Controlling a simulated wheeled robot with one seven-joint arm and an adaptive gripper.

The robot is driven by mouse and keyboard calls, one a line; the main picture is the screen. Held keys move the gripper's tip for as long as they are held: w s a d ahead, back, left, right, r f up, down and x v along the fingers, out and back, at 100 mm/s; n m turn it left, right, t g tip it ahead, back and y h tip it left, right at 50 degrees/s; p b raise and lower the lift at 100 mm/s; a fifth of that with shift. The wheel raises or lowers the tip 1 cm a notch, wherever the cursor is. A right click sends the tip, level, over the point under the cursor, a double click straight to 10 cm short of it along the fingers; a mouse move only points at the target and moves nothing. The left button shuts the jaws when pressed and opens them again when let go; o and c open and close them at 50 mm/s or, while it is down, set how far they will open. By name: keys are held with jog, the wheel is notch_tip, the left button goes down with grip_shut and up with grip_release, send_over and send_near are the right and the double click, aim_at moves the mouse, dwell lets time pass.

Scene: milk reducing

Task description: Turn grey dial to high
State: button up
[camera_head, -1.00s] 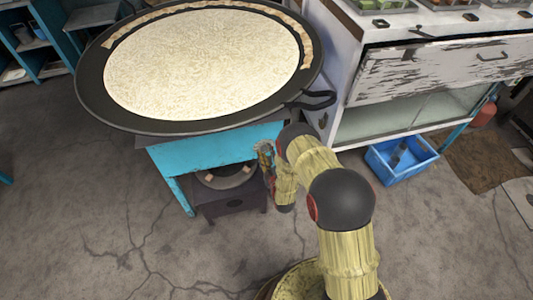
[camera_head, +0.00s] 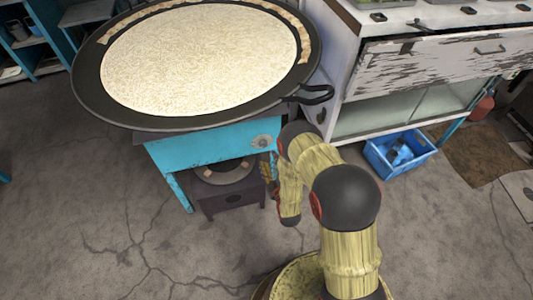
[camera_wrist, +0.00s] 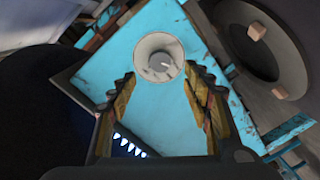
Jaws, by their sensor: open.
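The grey dial (camera_head: 263,141) is on the front of the blue stove stand (camera_head: 205,147), below the pan's handle. The dial also shows in the wrist view (camera_wrist: 158,58), as a round knob on a pale plate with a small dark mark near its centre. My gripper (camera_wrist: 162,88) is open and empty. Its two fingers lie to either side below the dial in the wrist view, apart from it. In the head view my gripper (camera_head: 270,170) is just below the dial, partly hidden by my arm.
A wide black pan (camera_head: 88,80) full of white milk sits on the stand, its handle (camera_head: 318,95) jutting right. A dark burner (camera_head: 228,193) sits underneath. A white cabinet (camera_head: 440,62) and blue bin (camera_head: 385,165) stand to the right. Floor at the left front is clear.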

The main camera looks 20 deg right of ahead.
jog(key=s, duration=0.3)
jog(key=shift+s+r, duration=0.15)
jog(key=shift+s, duration=0.25)
